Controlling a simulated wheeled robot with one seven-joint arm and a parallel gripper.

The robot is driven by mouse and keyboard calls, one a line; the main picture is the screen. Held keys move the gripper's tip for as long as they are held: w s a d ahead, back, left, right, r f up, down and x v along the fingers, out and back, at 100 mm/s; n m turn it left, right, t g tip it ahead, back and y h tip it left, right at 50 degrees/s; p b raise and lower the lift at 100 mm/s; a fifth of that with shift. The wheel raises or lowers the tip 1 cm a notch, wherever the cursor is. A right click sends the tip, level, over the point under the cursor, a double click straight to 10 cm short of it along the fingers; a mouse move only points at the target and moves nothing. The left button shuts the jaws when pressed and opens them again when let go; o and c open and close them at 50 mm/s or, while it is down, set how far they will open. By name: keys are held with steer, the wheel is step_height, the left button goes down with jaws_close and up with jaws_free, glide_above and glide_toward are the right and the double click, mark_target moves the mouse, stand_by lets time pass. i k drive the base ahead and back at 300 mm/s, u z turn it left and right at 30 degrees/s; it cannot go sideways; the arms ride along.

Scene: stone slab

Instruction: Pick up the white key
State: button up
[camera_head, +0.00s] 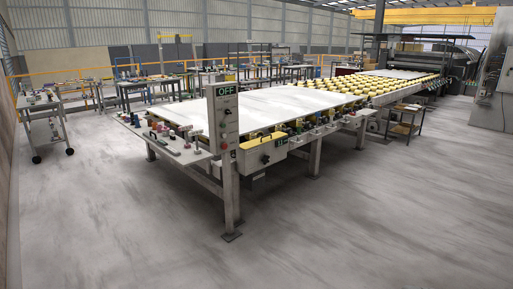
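I cannot make out a white key in the head view. Several small items (165,131) sit on the shelf at the near end of the long machine table, but they are too small to tell apart. My gripper is not in view.
A long machine table (290,103) with a white top and yellow rollers (385,88) fills the middle. An "OFF" control panel (226,125) stands at its near end. A wheeled cart (45,125) is at left, with workbenches (210,77) behind. The near floor is clear.

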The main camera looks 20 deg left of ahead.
mark_target(194, 133)
steer(key=u, duration=0.35)
steer(key=i, duration=2.15)
steer(key=u, duration=1.15)
steer(key=i, duration=2.6)
steer(key=u, duration=1.05)
steer(key=i, duration=0.85)
steer(key=u, duration=0.3)
